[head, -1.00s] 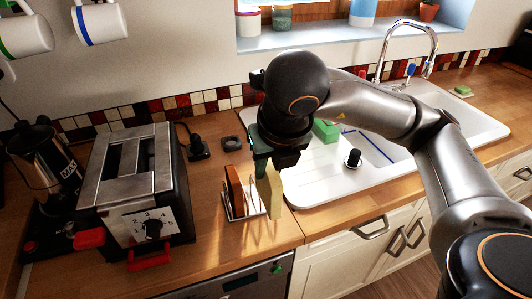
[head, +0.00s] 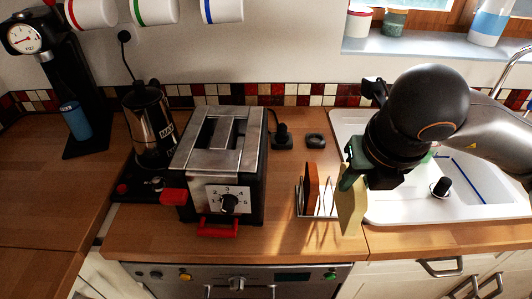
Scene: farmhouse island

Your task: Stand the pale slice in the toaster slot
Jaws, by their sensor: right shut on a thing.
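The pale slice (head: 350,201) is a thin yellowish slab, held upright at the right end of the toast rack. My right gripper (head: 352,172) is shut on its upper part. I cannot tell whether the slice still touches the rack. The toast rack (head: 328,212) is a small wire stand on the counter, with a brown slice (head: 311,187) upright in it. The toaster (head: 222,157) stands left of the rack, metal-topped with dark slots, a dial and a red lever at its front. The slots look empty. My left gripper is out of view.
A socket plug (head: 281,137) and a dark square item (head: 315,140) lie behind the rack. The sink (head: 455,200) is to the right. Mugs (head: 152,10) hang above. Bare counter lies between toaster and rack.

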